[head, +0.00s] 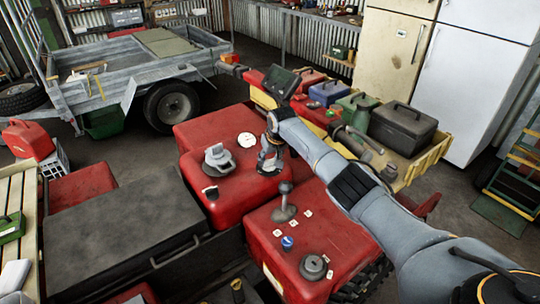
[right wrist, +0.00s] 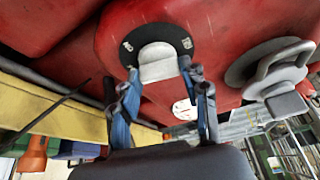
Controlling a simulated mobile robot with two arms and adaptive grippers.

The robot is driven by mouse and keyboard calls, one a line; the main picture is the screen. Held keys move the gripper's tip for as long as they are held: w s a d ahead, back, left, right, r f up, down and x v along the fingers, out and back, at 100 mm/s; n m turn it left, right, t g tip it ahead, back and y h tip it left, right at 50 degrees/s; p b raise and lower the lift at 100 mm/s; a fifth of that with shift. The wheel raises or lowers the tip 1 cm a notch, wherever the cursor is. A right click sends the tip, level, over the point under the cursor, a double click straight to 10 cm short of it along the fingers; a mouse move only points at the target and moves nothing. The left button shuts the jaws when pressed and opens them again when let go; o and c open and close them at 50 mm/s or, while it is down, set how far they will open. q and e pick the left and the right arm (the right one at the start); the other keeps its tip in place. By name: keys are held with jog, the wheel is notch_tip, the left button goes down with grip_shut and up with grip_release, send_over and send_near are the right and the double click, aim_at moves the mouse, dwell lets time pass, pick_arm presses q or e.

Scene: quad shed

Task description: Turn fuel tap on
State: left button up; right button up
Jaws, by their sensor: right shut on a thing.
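The fuel tap (right wrist: 158,62) shows in the right wrist view as a pale grey lever on a round black plate, set in a red body panel. Small white marks sit at the plate's left and right edges; I cannot read them surely. My right gripper (right wrist: 159,76) has a blue-grey finger on each side of the lever and is shut on it. In the head view my right gripper (head: 269,158) reaches down to the red bodywork (head: 262,185) and hides most of the tap. My left gripper is not in view.
A grey filler cap (head: 218,158) stands close left of my right gripper; it also shows in the right wrist view (right wrist: 275,72). A gear knob (head: 285,205) rises nearby. A yellow cart (head: 437,160) with toolboxes stands behind my right arm. A trailer (head: 140,70) is at the back left.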

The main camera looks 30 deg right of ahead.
jog(key=shift+a+r+m+h+p, duration=0.15)
jog(key=shift+m+h+p, duration=0.25)
jog(key=shift+m, duration=1)
jog(key=shift+w+f+m+g+h, duration=0.1)
jog(key=shift+f+m+g+h, duration=0.2)
jog(key=shift+m, duration=0.6)
jog(key=shift+a+m+h+b, duration=0.1)
jog(key=shift+m+h+b, duration=0.4)
jog(key=shift+m, duration=0.4)
jog(key=shift+m+g+b, duration=0.3)
jog(key=shift+m+b, duration=0.4)
jog(key=shift+b, duration=0.1)
jog(key=shift+r+m+g+h+b, duration=0.1)
jog(key=shift+m+g+h+b, duration=0.25)
jog(key=shift+m+b, duration=0.7)
